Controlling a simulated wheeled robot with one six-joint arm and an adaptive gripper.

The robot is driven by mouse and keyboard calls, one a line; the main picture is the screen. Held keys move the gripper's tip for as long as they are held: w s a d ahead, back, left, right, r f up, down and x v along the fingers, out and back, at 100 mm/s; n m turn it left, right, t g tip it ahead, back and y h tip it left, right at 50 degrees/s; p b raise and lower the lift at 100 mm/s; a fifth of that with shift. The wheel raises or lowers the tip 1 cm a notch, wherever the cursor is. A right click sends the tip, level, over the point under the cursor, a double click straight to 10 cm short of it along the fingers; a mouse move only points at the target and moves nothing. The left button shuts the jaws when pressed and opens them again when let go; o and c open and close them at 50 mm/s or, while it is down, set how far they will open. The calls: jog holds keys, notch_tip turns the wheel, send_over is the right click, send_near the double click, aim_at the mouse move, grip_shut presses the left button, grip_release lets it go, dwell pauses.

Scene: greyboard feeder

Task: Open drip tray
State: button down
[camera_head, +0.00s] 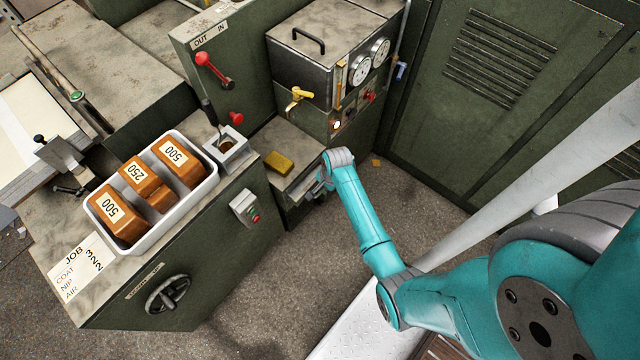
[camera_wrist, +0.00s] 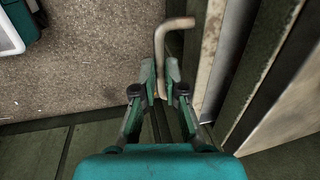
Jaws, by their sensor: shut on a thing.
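The drip tray's bent, worn metal handle (camera_wrist: 160,45) runs between my fingertips in the wrist view. My gripper (camera_wrist: 161,72) is shut on this handle. A pale, worn metal edge (camera_wrist: 209,60), seemingly the tray front, stands just right of the handle. In the head view my gripper (camera_head: 318,185) is at the low cabinet front, below the ledge with the yellow sponge. There my arm and gripper hide most of the handle and tray, so I cannot tell how far the tray is out.
A yellow sponge (camera_head: 279,163) lies on the ledge. A white bin (camera_head: 150,225) with brown weights stands on the cabinet at left. The floor (camera_head: 300,270) in front is clear.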

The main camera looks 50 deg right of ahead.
jog(key=s, duration=1.6)
jog(key=shift+s+d, duration=0.25)
jog(key=c, duration=1.2)
grip_release()
jog(key=shift+r, duration=0.1)
jog(key=r, duration=0.3)
jog(key=s+r, duration=0.1)
jog(key=r, duration=0.3)
jog(key=s+r, duration=0.1)
jog(key=r, duration=0.3)
jog(key=shift+s+r, duration=0.15)
jog(key=shift+r, duration=0.1)
